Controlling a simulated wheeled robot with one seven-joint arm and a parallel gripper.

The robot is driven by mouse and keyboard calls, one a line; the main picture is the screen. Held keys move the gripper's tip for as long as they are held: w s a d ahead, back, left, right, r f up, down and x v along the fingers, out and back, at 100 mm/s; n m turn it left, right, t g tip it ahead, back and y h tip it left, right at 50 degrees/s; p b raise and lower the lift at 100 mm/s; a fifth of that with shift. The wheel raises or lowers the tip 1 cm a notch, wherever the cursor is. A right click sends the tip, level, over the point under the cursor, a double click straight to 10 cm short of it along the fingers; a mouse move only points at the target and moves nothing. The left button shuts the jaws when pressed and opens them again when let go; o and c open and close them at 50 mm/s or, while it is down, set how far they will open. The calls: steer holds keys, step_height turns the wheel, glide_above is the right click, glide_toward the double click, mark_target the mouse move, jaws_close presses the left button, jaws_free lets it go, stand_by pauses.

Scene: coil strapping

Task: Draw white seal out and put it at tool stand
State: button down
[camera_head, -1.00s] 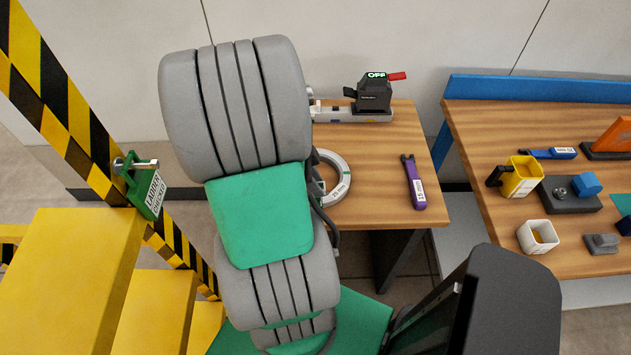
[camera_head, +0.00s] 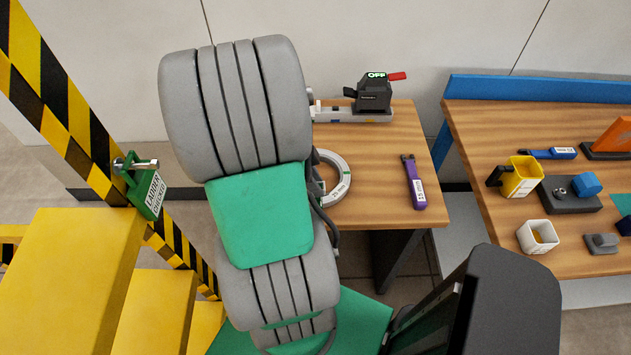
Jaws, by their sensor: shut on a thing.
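A white ring-shaped coil (camera_head: 341,187) with small green marks lies on the left wooden table, partly hidden by my arm. I cannot make out a separate white seal. A black device with a lit "OFF" display and a red lever (camera_head: 374,95) sits on a pale metal base (camera_head: 352,115) at the back of that table. I cannot tell whether this is the tool stand. My arm covers the table's left part. My gripper is hidden behind it, so its fingers and anything in them do not show.
A purple labelled tool (camera_head: 413,182) lies right of the ring. The right table (camera_head: 472,132) carries a yellow mug (camera_head: 522,178), a white cup (camera_head: 538,236), a dark block (camera_head: 572,203) and a blue tool (camera_head: 548,153). Yellow steps (camera_head: 75,260) and a striped post stand left.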

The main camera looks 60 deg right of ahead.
steer(key=shift+r+p, duration=1.9)
steer(key=shift+r, duration=1.2)
